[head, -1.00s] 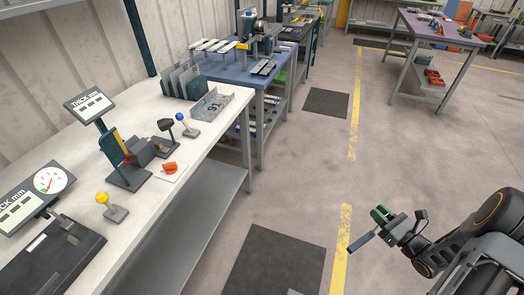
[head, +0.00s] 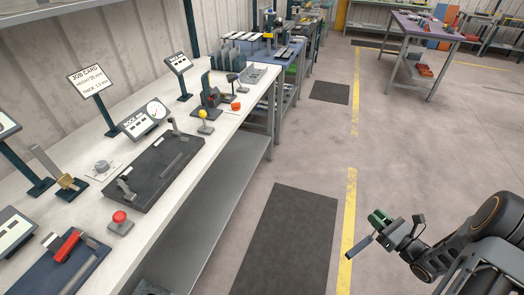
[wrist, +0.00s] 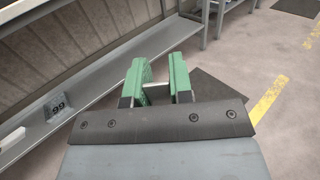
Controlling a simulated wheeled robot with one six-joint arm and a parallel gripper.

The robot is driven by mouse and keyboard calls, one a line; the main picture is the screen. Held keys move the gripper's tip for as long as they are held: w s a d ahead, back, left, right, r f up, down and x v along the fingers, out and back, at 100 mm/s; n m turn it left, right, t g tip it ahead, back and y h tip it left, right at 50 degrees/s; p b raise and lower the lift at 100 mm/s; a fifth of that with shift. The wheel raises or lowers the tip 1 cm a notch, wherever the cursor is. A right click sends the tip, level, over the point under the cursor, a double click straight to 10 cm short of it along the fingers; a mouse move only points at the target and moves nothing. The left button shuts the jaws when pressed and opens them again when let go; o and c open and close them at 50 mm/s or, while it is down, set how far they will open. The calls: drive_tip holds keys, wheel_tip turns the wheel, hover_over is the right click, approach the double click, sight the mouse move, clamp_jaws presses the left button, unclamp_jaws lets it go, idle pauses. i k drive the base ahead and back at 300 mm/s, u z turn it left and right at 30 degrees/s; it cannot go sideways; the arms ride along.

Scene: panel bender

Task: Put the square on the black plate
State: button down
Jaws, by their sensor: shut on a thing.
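My gripper (head: 376,226) is at the lower right of the head view, out over the floor and well clear of the bench. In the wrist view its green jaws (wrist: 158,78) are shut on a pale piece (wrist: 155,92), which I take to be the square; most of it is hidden. A slim blue-grey bar (head: 360,246) shows at the gripper's end in the head view. The black plate (head: 148,172) lies on the white bench, left of the gripper. A grey bar and small upright blocks are on it.
A red button (head: 120,218) and a yellow knob (head: 204,115) stand beside the plate. A dial display (head: 145,118) and job card (head: 90,80) stand behind it. A blue mat (head: 55,283) holds a red-handled tool.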

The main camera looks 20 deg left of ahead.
sight(163, 165)
drive_tip(key=k, duration=0.4)
drive_tip(key=u, duration=2)
